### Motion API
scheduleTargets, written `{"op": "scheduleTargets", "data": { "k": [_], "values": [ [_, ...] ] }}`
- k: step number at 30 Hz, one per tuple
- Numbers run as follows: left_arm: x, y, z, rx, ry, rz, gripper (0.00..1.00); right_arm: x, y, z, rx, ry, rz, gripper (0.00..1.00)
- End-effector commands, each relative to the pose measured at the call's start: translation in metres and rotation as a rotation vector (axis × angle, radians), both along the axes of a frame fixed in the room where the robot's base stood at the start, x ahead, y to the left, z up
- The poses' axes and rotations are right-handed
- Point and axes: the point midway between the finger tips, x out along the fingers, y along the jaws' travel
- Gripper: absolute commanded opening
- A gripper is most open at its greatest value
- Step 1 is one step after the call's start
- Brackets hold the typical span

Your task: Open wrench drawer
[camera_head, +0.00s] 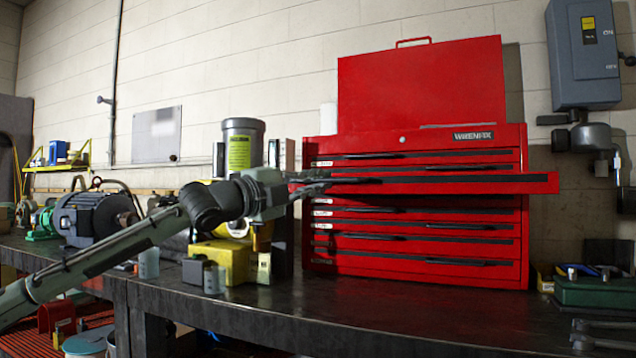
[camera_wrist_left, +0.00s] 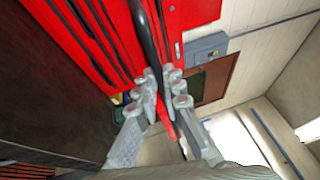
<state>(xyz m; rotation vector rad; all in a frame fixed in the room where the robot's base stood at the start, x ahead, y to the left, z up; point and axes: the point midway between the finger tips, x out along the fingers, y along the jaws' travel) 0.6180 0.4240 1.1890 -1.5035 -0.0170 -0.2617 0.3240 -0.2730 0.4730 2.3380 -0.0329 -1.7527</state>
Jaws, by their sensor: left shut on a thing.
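A red tool chest (camera_head: 420,260) with its lid raised stands on the dark workbench. One of its upper drawers (camera_head: 500,184) sticks out from the chest front; the drawers above and below it are flush. My left gripper (camera_head: 325,181) is at the left part of this drawer's front, on its dark handle (camera_head: 360,181). In the left wrist view my left gripper (camera_wrist_left: 166,88) has its fingers on either side of the dark handle bar (camera_wrist_left: 147,38) and is shut on it. The drawer's inside is hidden from the head view. My right gripper is not in view.
Left of the chest on the workbench (camera_head: 330,310) are a yellow block (camera_head: 222,258), a grey canister (camera_head: 243,145) and a dark motor (camera_head: 92,217). A green case (camera_head: 594,291) lies at the right. The bench in front of the chest is clear.

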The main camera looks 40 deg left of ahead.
Motion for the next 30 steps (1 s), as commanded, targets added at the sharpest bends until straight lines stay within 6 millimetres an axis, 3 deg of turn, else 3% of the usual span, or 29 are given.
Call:
{"op": "scheduleTargets", "data": {
  "k": [12, 13, 18, 30],
  "values": [
    [-0.0007, -0.0003, 0.0008, 0.001, -0.002, 0.0, 0.0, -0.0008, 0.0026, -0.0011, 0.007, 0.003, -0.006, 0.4],
    [-0.0007, -0.0003, 0.0008, 0.001, -0.002, 0.0, 0.09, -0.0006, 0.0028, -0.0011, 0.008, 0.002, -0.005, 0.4],
    [-0.0007, -0.0002, 0.0007, 0.001, -0.002, 0.0, 0.29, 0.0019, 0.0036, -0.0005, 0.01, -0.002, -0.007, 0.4],
    [-0.0006, 0.0013, 0.0065, -0.004, -0.006, 0.004, 0.29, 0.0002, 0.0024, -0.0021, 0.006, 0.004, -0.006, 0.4]
  ]
}}
